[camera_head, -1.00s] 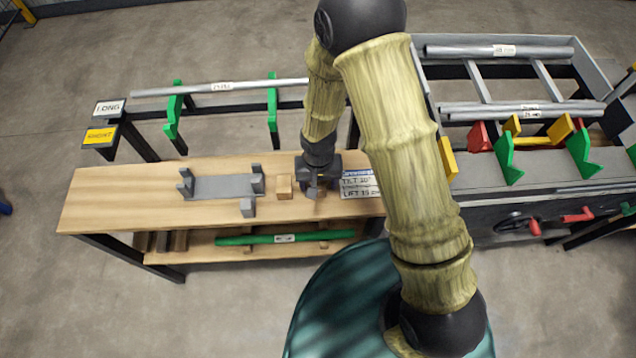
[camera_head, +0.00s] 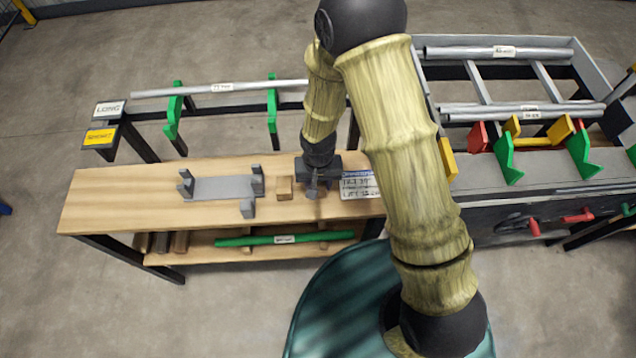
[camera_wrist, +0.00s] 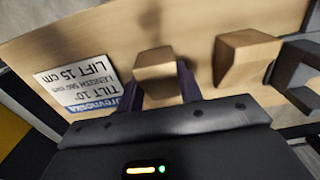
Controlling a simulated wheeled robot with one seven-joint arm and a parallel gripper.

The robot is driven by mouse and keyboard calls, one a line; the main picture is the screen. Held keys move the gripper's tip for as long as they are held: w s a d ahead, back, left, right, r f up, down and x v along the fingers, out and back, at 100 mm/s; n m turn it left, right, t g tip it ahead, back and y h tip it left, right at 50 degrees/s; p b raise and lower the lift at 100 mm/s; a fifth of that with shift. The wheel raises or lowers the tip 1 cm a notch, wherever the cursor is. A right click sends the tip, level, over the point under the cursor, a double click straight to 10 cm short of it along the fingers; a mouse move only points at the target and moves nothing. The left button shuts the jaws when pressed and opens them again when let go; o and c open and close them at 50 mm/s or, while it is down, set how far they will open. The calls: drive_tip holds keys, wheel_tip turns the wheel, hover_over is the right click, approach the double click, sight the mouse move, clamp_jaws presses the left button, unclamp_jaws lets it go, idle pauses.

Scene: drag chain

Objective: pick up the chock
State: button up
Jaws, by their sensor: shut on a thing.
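A tan wooden chock (camera_wrist: 156,72) sits between the two dark fingers of my gripper (camera_wrist: 160,88) in the wrist view, and the fingers are shut on it. In the head view my gripper (camera_head: 318,187) is low at the right part of the wooden bench, and the held chock is hidden there. A second wooden chock (camera_head: 284,187) stands on the bench just left of my gripper. It also shows right of the fingers in the wrist view (camera_wrist: 243,58), apart from them. I cannot tell whether the held chock touches the bench.
A grey cradle (camera_head: 222,188) with upright posts lies left of the second chock. A label card (camera_head: 360,186) lies right of my gripper. The bench top (camera_head: 110,195) is clear at its left end. A green bar (camera_head: 260,240) lies on the shelf below.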

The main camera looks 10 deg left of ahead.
sight(318, 183)
wheel_tip(318, 183, up, 10)
idle(0.6)
idle(1.0)
drive_tip(key=shift+m, duration=0.9)
drive_tip(key=w+d+f, duration=0.1)
drive_tip(key=w+d, duration=0.2)
drive_tip(key=w+d+f, duration=0.1)
drive_tip(key=w+d, duration=0.1)
drive_tip(key=d, duration=0.2)
drive_tip(key=w+d+f, duration=0.2)
drive_tip(key=w+d, duration=0.1)
drive_tip(key=shift+w+d, duration=0.3)
drive_tip(key=shift+d, duration=0.1)
drive_tip(key=w+d+f, duration=0.2)
drive_tip(key=d, duration=0.4)
drive_tip(key=w+d+f+m, duration=0.1)
drive_tip(key=d+f, duration=0.1)
drive_tip(key=d, duration=0.3)
drive_tip(key=shift+w+d+p, duration=0.3)
drive_tip(key=shift+w+d, duration=0.05)
